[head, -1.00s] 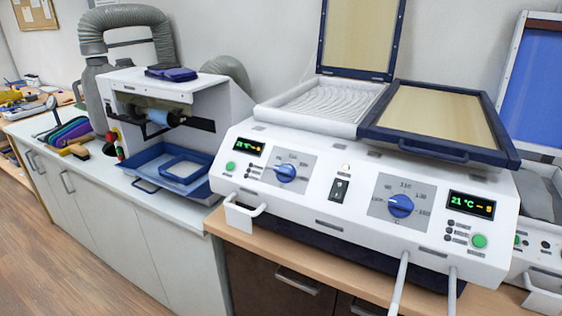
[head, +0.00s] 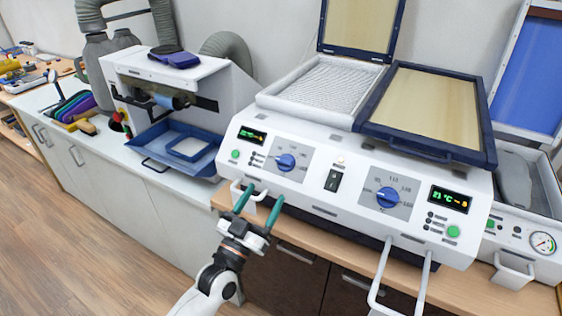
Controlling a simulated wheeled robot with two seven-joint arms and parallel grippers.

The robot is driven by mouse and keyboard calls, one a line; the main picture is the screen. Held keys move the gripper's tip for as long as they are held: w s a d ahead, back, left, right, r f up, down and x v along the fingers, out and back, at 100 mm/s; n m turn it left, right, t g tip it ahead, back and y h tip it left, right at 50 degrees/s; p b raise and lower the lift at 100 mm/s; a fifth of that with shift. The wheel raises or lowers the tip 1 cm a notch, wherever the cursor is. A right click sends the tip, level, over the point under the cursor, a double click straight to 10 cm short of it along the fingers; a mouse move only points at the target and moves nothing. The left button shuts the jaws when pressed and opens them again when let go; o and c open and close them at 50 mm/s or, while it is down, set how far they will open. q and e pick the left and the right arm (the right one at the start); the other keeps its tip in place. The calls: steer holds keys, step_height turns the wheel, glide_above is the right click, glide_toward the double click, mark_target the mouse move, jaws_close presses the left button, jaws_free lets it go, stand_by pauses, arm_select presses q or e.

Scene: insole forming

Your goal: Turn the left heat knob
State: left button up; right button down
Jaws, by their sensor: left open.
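The left heat knob (head: 286,162) is a blue round dial on a grey scale plate, on the left half of the white heating machine's (head: 325,212) sloping front panel. The right heat knob (head: 387,198) is a like blue dial further right. My left gripper (head: 259,202) has two green fingers spread apart with nothing between them. It is in front of the panel, below and left of the left knob and apart from it. Its fingertips overlap the machine's left front handle in the picture. My right gripper is not in view.
The left lid (head: 362,22) stands open over a white bed; the right lid (head: 425,105) is shut. A long white handle (head: 385,275) juts from the front right. A grinding machine with a blue tray (head: 150,163) stands left. The floor in front is clear.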

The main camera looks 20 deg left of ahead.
mark_target(283, 164)
arm_select(q)
steer(key=p+x, duration=0.2)
steer(key=x, duration=0.7)
steer(key=shift+w+d, duration=0.15)
steer(key=shift+w, duration=0.2)
steer(key=shift+c, duration=0.2)
